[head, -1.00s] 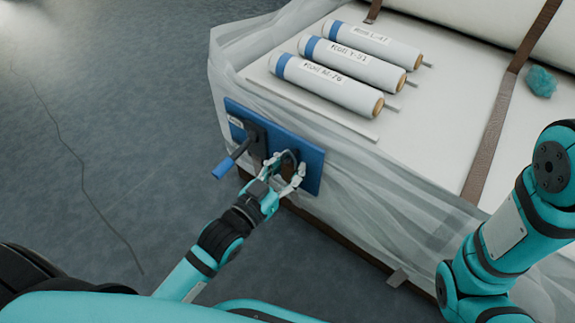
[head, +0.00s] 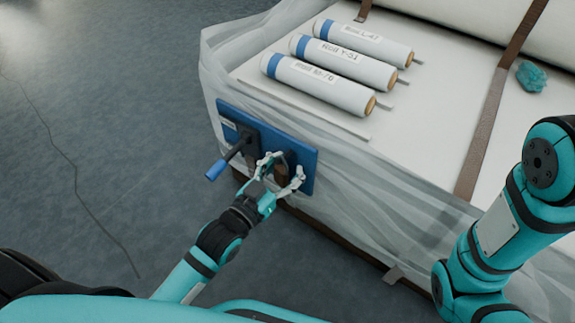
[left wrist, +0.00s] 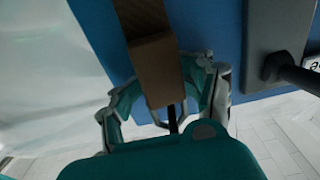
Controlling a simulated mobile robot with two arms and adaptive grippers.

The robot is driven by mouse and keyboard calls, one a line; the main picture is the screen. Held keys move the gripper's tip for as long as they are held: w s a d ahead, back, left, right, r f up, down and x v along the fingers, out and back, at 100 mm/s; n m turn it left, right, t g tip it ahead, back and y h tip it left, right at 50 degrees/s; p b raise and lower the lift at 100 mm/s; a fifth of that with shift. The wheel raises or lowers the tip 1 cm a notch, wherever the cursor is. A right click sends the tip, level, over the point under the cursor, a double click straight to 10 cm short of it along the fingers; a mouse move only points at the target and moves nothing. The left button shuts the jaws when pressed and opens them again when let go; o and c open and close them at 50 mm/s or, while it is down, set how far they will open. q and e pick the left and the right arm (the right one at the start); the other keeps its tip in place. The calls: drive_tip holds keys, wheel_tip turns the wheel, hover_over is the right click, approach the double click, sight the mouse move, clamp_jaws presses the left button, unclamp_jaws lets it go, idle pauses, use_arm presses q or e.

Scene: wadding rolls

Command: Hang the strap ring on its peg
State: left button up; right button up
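A brown strap (left wrist: 150,60) runs down across the blue board in the left wrist view. A thin pale metal outline at its lower end (left wrist: 165,122) looks like the strap ring, partly hidden by my gripper body. In the head view the strap shows only as a small brown patch between the fingers. My left gripper (head: 277,172) is in front of the blue board (head: 307,165); its fingers are spread on both sides of the strap (left wrist: 165,108). I cannot tell whether they touch it. I cannot make out the peg for certain. My right gripper is out of view.
A black bracket with a blue-gripped lever (head: 217,168) sticks out of the board just left of my gripper. Labelled rolls (head: 318,85) lie on the wrapped bale's top (head: 425,110). A teal wad (head: 531,76) lies at right. Floor at left is mostly clear.

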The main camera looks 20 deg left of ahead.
use_arm(q)
drive_tip(key=shift+a, duration=0.1)
drive_tip(key=shift+s+a, duration=0.2)
drive_tip(key=shift+s, duration=0.35)
drive_tip(key=v, duration=1.1)
drive_tip(key=shift+d, duration=0.1)
